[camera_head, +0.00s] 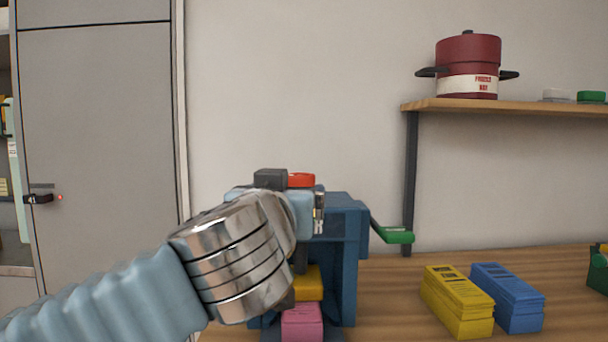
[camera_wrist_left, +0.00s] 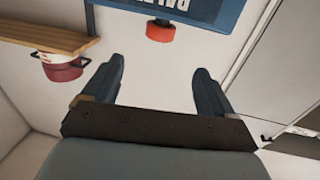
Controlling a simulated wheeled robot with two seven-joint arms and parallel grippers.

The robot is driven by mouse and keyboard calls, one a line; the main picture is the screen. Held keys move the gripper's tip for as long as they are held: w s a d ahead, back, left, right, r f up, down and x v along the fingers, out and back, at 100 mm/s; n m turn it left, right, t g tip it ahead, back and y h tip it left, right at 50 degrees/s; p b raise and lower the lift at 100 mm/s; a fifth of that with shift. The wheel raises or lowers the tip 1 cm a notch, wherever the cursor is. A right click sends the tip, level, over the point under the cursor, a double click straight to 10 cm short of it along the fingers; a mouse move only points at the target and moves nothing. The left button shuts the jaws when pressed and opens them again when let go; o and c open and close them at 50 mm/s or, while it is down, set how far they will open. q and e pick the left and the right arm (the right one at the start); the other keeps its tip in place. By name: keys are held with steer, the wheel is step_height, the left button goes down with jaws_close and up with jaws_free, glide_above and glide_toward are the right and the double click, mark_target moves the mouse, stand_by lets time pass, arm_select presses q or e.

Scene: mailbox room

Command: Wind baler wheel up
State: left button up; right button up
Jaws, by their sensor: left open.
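The blue baler (camera_head: 340,255) stands on the wooden table in the head view, its left part hidden behind my left arm. A red round knob (camera_head: 301,180) shows at its top. A green-handled crank (camera_head: 397,236) sticks out at its right side; I cannot tell which of these is the wheel. In the left wrist view, the blue lettered panel (camera_wrist_left: 200,12) and the red knob (camera_wrist_left: 160,32) are beyond my left gripper (camera_wrist_left: 160,75). That gripper is open, its fingers apart with nothing between them. My right gripper is out of view.
A yellow block (camera_head: 308,282) and a pink block (camera_head: 302,320) are stacked at the baler's front. Yellow (camera_head: 457,300) and blue (camera_head: 507,297) bundles lie to the right. A wall shelf (camera_head: 530,105) holds a red pot (camera_head: 468,62). A grey cabinet (camera_head: 95,150) is at left.

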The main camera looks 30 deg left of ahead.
mark_target(309, 179)
arm_select(q)
steer(key=x, duration=1.4)
steer(key=shift+w+a+r, duration=0.1)
steer(key=shift+w, duration=0.05)
steer(key=c, duration=1.1)
steer(key=shift+o, duration=0.2)
steer(key=shift+n+y, duration=0.4)
steer(key=shift+y, duration=0.1)
steer(key=n+g+y, duration=0.2)
steer(key=g+y, duration=0.1)
steer(key=d+n+g+y, duration=0.1)
steer(key=n+y, duration=0.1)
steer(key=shift+w, duration=0.25)
steer(key=shift+w+n+g+y, duration=0.15)
steer(key=shift+n+g+y, duration=1.35)
steer(key=shift+g, duration=0.4)
